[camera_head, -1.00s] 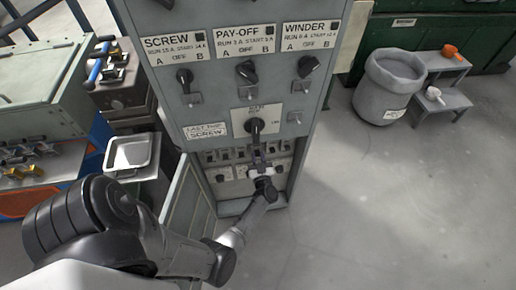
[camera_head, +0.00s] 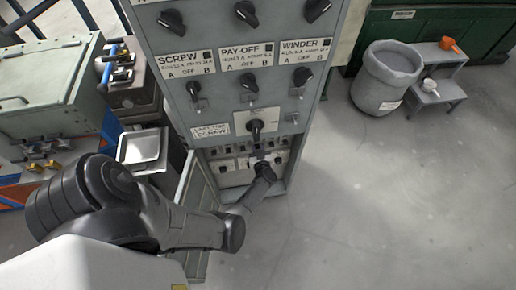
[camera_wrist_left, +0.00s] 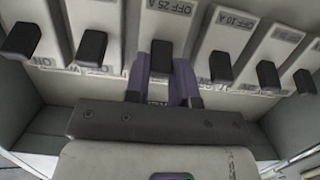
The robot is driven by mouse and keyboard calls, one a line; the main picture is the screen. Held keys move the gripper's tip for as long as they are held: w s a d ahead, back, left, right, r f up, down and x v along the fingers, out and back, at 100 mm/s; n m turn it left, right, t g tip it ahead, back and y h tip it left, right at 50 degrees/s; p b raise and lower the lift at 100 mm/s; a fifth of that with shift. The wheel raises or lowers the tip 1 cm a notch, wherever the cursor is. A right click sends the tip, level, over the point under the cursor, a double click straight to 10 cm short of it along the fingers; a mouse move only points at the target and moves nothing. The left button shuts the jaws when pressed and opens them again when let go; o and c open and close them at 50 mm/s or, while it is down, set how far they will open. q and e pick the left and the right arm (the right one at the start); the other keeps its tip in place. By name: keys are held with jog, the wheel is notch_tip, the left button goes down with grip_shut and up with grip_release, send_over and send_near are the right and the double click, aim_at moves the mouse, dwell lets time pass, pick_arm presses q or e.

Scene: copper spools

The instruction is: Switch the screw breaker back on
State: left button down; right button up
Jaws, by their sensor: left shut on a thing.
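A row of breakers (camera_head: 228,151) sits in the open lower bay of the grey cabinet. My left gripper (camera_head: 259,153) reaches into this bay from below. In the left wrist view its two purple fingers (camera_wrist_left: 163,72) are shut on a black breaker lever (camera_wrist_left: 162,53), one on each side. The white face above this lever reads "OFF 25 A". Other black levers stand close on both sides, one (camera_wrist_left: 92,48) to the left and one (camera_wrist_left: 220,66) to the right. I cannot read which breaker is the screw one. My right gripper is not in view.
The bay's grey door (camera_head: 196,200) hangs open at the left, close to my left arm. Rotary switches (camera_head: 247,83) labelled SCREW, PAY-OFF and WINDER are above. A metal tray (camera_head: 143,150) stands left. A grey bin (camera_head: 387,78) and step (camera_head: 438,92) stand right; the floor between is clear.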

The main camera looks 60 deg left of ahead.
pick_arm(q)
jog(key=c, duration=1)
grip_release()
jog(key=shift+o, duration=0.2)
